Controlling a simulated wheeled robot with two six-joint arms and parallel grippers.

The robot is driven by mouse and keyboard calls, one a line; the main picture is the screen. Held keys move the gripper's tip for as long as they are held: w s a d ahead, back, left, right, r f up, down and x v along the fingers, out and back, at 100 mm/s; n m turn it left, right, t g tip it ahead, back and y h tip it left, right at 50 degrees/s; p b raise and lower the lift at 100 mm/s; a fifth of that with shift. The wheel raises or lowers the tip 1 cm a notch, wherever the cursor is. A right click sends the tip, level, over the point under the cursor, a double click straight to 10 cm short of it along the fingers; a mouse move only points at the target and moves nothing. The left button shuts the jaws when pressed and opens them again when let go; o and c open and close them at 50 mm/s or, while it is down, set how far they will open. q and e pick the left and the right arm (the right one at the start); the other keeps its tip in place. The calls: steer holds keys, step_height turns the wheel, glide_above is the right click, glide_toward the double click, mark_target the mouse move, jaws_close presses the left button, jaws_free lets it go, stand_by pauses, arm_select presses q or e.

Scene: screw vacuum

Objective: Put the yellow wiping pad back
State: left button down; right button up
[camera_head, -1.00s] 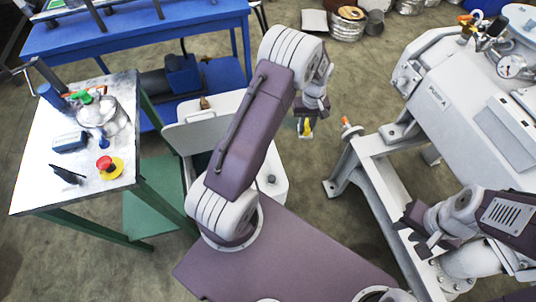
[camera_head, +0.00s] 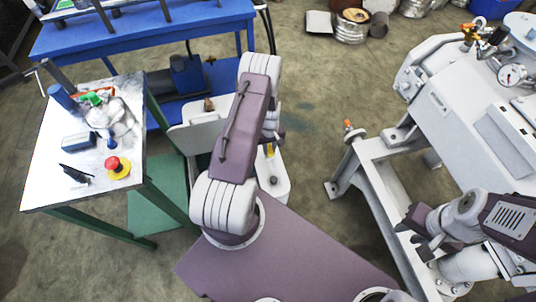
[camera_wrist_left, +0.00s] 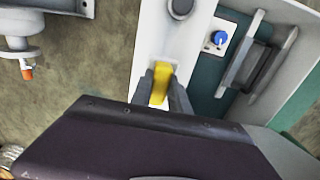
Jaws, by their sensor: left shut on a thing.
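The yellow wiping pad (camera_wrist_left: 161,83) is between the two dark fingertips of my left gripper (camera_wrist_left: 163,90) in the left wrist view, and the gripper is shut on it. In the head view only a bit of the yellow pad (camera_head: 270,149) shows beside my left forearm, which hides most of the left gripper. The pad is held above pale grey surfaces and the floor. My right gripper (camera_head: 424,232) is at the lower right, its dark fingers apart and empty, near the grey machine's frame.
A blue bench (camera_head: 150,28) stands behind. A large grey machine (camera_head: 450,100) fills the right. Open floor lies between.

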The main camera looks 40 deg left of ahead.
arm_select(q)
steer(key=shift+s+a+f, duration=0.15)
steer(key=shift+a+f, duration=0.05)
steer(key=shift+a, duration=0.05)
step_height(320, 180, down, 4)
steer(key=shift+r+b, duration=0.2)
steer(key=shift+b, duration=0.45)
steer(key=shift+f, duration=0.3)
steer(key=c, duration=1.3)
jaws_free()
steer(key=shift+o, duration=0.2)
